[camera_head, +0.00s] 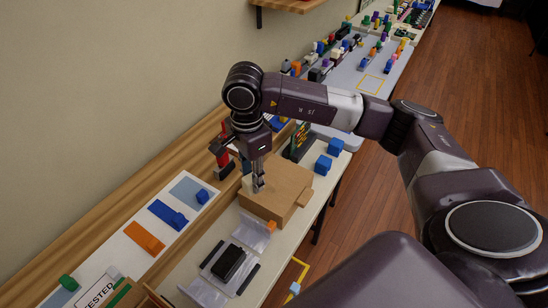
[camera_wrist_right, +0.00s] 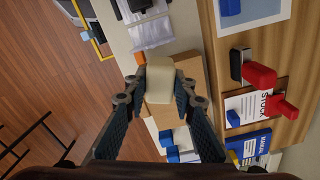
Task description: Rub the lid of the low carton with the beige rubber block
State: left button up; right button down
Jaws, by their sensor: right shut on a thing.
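The low carton (camera_head: 287,192) is a tan cardboard box on the white bench top, its lid facing up. It also shows in the right wrist view (camera_wrist_right: 192,72), partly hidden behind the block and fingers. My right gripper (camera_head: 258,187) points down over the left part of the lid. In the wrist view its fingers (camera_wrist_right: 160,88) are shut on the beige rubber block (camera_wrist_right: 158,72), a pale block with rounded edges. The block is at or just above the lid; I cannot tell whether it touches. My left gripper is not in view.
Blue blocks (camera_head: 335,146) lie beyond the carton. A black device (camera_head: 228,262) lies on a clear tray in front. A red stamp-like thing (camera_wrist_right: 260,76) stands beside a "STOCK" card near the wall. Orange and blue pieces lie on cards at left.

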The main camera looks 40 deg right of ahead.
jog(key=w+d+f+m+p, duration=0.1)
jog(key=w+d+f+m, duration=0.1)
jog(key=d+m, duration=0.2)
jog(key=w+d+f+m+p, duration=0.1)
jog(key=d+m, duration=0.3)
jog(key=m, duration=0.6)
jog(key=shift+w+d+f, duration=0.2)
jog(key=shift+w+f, duration=0.55)
jog(key=shift+f, duration=0.15)
notch_tip(320, 180, down, 6)
jog(key=b, duration=0.5)
jog(key=shift+r, duration=0.1)
jog(key=c, duration=2.3)
grip_release()
grip_shut()
